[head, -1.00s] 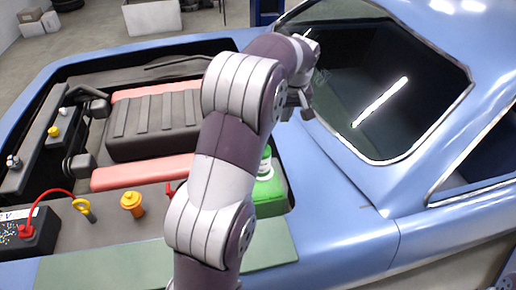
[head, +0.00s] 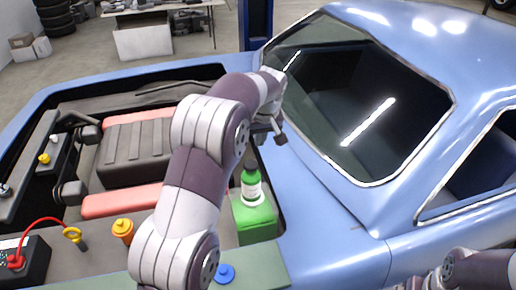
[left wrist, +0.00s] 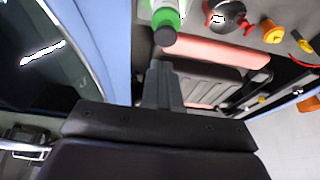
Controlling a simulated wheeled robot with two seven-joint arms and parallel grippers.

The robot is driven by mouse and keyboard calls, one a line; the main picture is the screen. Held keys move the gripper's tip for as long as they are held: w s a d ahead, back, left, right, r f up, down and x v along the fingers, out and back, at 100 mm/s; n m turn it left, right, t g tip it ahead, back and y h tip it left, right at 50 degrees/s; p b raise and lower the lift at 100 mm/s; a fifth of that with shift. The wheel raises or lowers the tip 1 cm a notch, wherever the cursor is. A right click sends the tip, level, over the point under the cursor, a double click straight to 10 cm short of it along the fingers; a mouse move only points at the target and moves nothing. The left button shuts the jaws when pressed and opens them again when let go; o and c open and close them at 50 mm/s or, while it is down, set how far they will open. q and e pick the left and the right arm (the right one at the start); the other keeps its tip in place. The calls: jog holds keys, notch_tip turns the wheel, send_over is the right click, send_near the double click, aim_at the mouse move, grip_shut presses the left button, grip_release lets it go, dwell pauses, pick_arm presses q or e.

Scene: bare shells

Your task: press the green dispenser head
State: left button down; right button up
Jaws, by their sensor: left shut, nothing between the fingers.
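The green dispenser (head: 251,188) is a bottle with a white band and a dark head (head: 250,160). The left gripper also shows in the left wrist view (left wrist: 160,75). My right arm shows at the lower right; its gripper is not clear.
The blue car's windscreen (head: 360,100) and body lie right of the bay. Left of the dispenser are an orange cap (head: 123,230), a yellow ring handle (head: 72,234), a battery (head: 30,262) and a blue cap (head: 224,273). Open air lies above the bay.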

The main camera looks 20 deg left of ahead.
pick_arm(q)
jog(key=b, duration=0.3)
send_near(256, 167)
jog(key=w, duration=0.1)
jog(key=x, duration=0.1)
jog(key=p+x, duration=0.1)
jog(key=x, duration=0.1)
jog(key=p+x, duration=0.1)
jog(key=x, duration=0.1)
jog(key=shift+s+a+f, duration=0.25)
jog(key=shift+s, duration=0.05)
jog(key=shift+f+p, duration=0.3)
jog(key=shift+f, duration=0.15)
pick_arm(e)
jog(key=shift+f, duration=0.8)
